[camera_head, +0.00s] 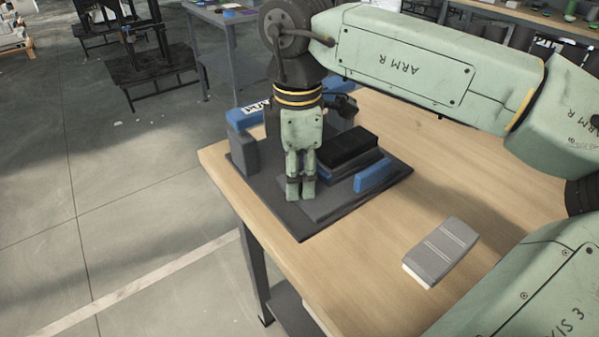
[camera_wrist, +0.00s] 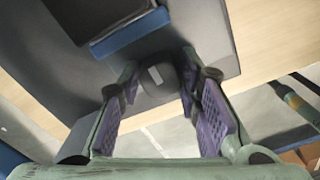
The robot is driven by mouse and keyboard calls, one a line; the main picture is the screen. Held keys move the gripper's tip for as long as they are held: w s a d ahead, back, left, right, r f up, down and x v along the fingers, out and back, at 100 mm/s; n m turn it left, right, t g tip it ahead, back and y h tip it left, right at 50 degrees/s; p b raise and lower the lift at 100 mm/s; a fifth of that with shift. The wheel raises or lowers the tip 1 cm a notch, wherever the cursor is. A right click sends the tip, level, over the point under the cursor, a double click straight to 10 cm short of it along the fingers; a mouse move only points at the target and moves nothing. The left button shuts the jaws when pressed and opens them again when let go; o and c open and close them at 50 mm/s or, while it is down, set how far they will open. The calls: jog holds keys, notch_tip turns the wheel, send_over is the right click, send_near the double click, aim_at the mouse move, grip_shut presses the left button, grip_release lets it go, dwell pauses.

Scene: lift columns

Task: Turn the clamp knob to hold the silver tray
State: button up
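My gripper (camera_head: 301,190) points down over the front left part of a dark clamp fixture (camera_head: 300,226) on the wooden table. In the wrist view its two purple-padded fingers (camera_wrist: 161,80) are apart. A dark round knob with a pale mark (camera_wrist: 155,75) shows between and beyond the fingertips; I cannot tell whether they touch it. The gripper hides the knob in the head view. A black block (camera_head: 347,148) and a blue bar (camera_head: 372,176) sit on the fixture. A grey, ribbed, tray-like piece (camera_head: 441,248) lies apart on the table; I cannot tell whether it is the silver tray.
A grey upright block (camera_head: 243,153) and a blue labelled part (camera_head: 243,118) stand at the fixture's left and back. The table's left edge (camera_head: 238,205) is close to the fixture. Bare tabletop (camera_head: 420,140) lies to the right.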

jog(key=shift+o, duration=1.2)
jog(key=shift+r, duration=0.1)
jog(key=shift+r+p, duration=2.1)
jog(key=shift+r, duration=1.35)
jog(key=shift+s+f, duration=0.1)
